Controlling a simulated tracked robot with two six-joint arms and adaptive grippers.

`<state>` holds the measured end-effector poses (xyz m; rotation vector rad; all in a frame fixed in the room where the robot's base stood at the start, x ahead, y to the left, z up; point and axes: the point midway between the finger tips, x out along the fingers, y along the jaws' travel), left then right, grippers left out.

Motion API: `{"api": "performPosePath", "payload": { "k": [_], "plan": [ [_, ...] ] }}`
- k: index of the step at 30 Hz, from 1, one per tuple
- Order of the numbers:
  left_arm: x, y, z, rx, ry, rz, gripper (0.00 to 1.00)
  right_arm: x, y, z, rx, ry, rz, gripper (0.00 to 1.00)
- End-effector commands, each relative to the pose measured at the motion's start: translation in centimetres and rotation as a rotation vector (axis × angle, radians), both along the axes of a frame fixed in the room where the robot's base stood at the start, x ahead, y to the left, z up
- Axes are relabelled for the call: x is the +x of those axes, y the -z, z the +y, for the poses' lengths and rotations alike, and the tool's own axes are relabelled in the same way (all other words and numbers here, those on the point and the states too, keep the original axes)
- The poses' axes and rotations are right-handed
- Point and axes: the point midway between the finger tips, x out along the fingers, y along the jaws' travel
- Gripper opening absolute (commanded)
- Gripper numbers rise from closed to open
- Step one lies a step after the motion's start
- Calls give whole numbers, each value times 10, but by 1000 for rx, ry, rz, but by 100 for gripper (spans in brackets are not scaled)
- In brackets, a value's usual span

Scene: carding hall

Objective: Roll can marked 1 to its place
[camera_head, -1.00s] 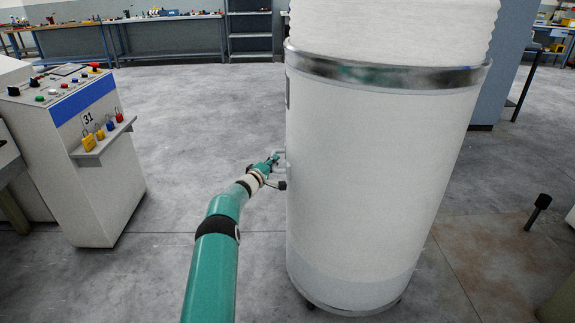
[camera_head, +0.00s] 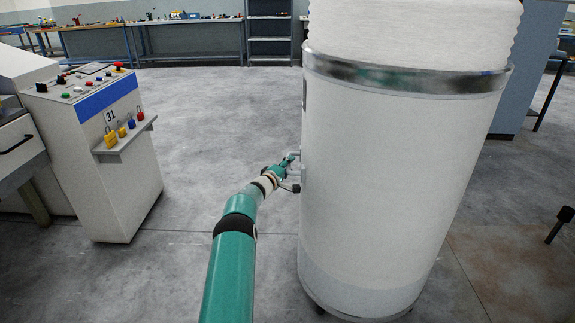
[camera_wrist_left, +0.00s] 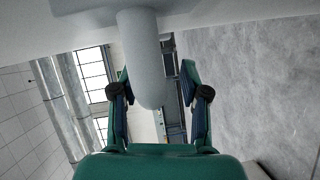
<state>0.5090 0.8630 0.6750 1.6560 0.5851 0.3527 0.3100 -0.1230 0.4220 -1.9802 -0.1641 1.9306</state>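A tall white can (camera_head: 395,180) with a metal band near its rim fills the right half of the head view. White ribbed material rises above its rim, and it stands on dark castors. A dark plate shows edge-on at its left side; I cannot read any mark. My left gripper (camera_head: 289,160) is at the grey handle (camera_head: 295,173) on the can's left side. In the left wrist view, the handle (camera_wrist_left: 146,60) passes between the two spread fingers, with a gap on its right side. My right gripper is out of view.
A control console (camera_head: 110,165) marked 31, with buttons and coloured padlocks, stands at the left. Workbenches (camera_head: 190,40) and a shelf unit (camera_head: 270,35) line the back. A dark post (camera_head: 560,225) stands right of the can. Grey floor between console and can is clear.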

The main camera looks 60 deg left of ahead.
Motion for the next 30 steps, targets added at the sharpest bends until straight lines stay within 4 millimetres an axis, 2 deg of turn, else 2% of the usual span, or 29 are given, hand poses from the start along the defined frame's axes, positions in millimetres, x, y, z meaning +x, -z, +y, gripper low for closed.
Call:
{"api": "performPosePath", "payload": {
  "k": [17,30],
  "plan": [
    [-9,-4,-5,1,4,-4,47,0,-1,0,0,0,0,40],
    [-52,-9,-33,2,-4,-2,47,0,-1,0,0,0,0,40]
  ]
}}
